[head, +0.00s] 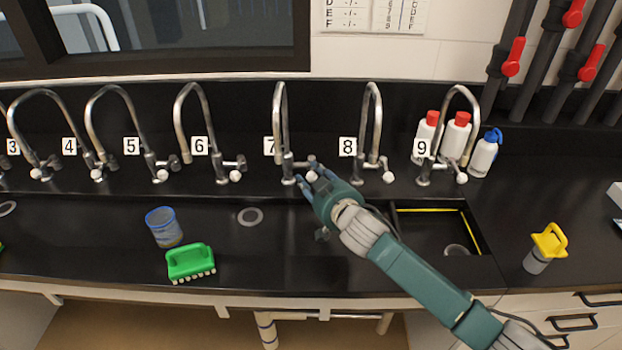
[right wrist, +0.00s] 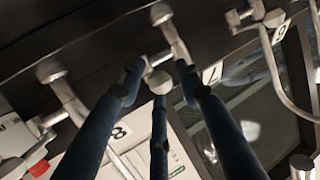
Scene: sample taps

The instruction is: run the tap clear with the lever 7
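Tap 7 (head: 281,110) is a curved steel faucet with a label 7 (head: 270,147) to its left. Its lever ends in a round white knob (head: 312,177), which also shows in the right wrist view (right wrist: 159,82). My right gripper (head: 307,173) is at this lever, its dark blue fingers spread around the knob. In the right wrist view small gaps show between the outer fingertips and the knob, so the gripper looks open. I cannot tell whether the lower finger touches it. I see no water stream. My left gripper is not in view.
Tap 8 (head: 374,110) stands just right of my gripper, and tap 6 (head: 200,110) stands to the left. A blue-rimmed cup (head: 164,228) and a green brush (head: 190,262) are on the counter. White bottles (head: 455,135) stand by tap 9. A yellow-topped item (head: 545,245) is at right.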

